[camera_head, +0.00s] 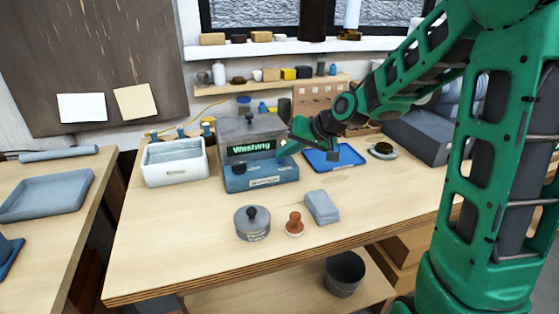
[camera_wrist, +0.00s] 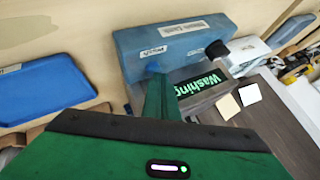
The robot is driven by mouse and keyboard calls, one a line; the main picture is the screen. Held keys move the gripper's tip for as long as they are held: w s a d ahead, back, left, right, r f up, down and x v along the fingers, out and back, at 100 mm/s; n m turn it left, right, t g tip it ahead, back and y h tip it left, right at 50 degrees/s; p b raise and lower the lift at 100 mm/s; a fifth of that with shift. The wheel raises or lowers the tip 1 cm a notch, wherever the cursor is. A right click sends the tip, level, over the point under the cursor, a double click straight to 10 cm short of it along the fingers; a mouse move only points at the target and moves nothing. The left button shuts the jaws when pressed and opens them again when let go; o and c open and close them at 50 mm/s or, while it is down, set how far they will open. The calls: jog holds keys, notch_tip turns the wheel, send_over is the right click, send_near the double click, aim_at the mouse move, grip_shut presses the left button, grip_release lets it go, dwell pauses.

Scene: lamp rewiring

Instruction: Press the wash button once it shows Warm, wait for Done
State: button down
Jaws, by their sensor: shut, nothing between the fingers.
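The washer (camera_head: 250,135) stands at the back middle of the bench, a grey box on a blue base (camera_head: 262,178). Its dark display reads "Washing" in green letters, and the display (camera_wrist: 205,92) also shows in the wrist view. My gripper (camera_head: 281,153) is shut and empty, with its tip at the right side of the washer's front. In the wrist view the tip of my gripper (camera_wrist: 155,72) is at a small blue part beside a white label (camera_wrist: 152,51) on the blue base. This looks like the wash button, largely hidden by the fingers. I cannot tell whether they touch.
A white bin (camera_head: 175,163) stands left of the washer. A blue tray (camera_head: 333,157) lies to its right. A lidded grey pot (camera_head: 252,224), an orange-brown stamp-like piece (camera_head: 294,225) and a grey-blue block (camera_head: 322,206) stand in front. The bench's front left is clear.

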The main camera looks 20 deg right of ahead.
aim_at(285, 164)
jog(key=shift+r, duration=0.85)
jog(key=shift+r, duration=0.1)
jog(key=shift+r, duration=2.4)
jog(key=s+d+f+m+g+h, duration=0.1)
jog(key=s+d+f+g+h, duration=0.15)
jog(key=s+d, duration=0.6)
jog(key=s+d+f+m+g+h, duration=0.1)
jog(key=s+d+f+g+h, duration=0.3)
jog(key=s, duration=0.8)
jog(key=s+d+f+m+g+y, duration=0.1)
jog(key=s+d, duration=0.3)
jog(key=s, duration=1.3)
jog(key=shift+s+m, duration=0.4)
jog(key=shift+m, duration=0.4)
